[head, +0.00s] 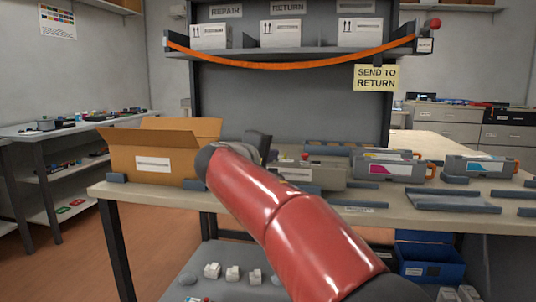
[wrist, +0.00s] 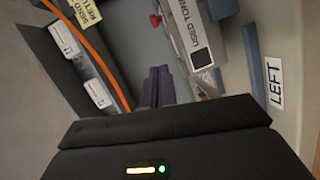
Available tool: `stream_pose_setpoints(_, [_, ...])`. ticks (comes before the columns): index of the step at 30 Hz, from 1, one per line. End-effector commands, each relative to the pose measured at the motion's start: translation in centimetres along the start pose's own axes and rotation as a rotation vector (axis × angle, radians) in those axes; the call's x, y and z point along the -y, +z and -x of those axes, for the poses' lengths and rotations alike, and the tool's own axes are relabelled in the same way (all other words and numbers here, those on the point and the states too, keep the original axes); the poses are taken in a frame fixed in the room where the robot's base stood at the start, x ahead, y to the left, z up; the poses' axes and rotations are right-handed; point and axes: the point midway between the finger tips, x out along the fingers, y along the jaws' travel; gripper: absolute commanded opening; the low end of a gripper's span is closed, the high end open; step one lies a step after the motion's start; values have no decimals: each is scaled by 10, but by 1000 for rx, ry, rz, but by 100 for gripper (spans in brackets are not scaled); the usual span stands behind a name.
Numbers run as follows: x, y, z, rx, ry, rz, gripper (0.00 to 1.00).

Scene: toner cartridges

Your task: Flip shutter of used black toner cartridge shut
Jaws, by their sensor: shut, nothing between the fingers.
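The used black toner cartridge (head: 322,176) is a grey block on the workbench, partly hidden behind my red arm in the head view. In the wrist view the cartridge (wrist: 190,25) shows a "USED TONER" label and a black square. I cannot make out clearly which part is its shutter or how it stands. My gripper (wrist: 157,87) shows as two dark fingers close together, shut and empty, just left of the cartridge's end in the wrist view. Whether they touch it I cannot tell. In the head view the gripper is mostly hidden by the arm.
An open cardboard box (head: 150,160) stands left on the bench. Magenta (head: 385,165) and cyan (head: 478,166) cartridges stand to the right, near an empty grey tray (head: 455,203). An orange strap (head: 290,65) hangs across the shelf above. A "LEFT" label (wrist: 275,84) lies beside the cartridge.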

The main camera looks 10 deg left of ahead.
Motion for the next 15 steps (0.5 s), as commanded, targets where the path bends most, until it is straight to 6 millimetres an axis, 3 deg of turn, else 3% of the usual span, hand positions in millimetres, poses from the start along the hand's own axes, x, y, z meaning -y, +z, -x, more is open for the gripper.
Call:
stream_pose_setpoints(7, [-2, 1, -55, 4, 0, 1, 0])
stream_pose_setpoints(15, [0, 25, -78, 1, -1, 0, 0])
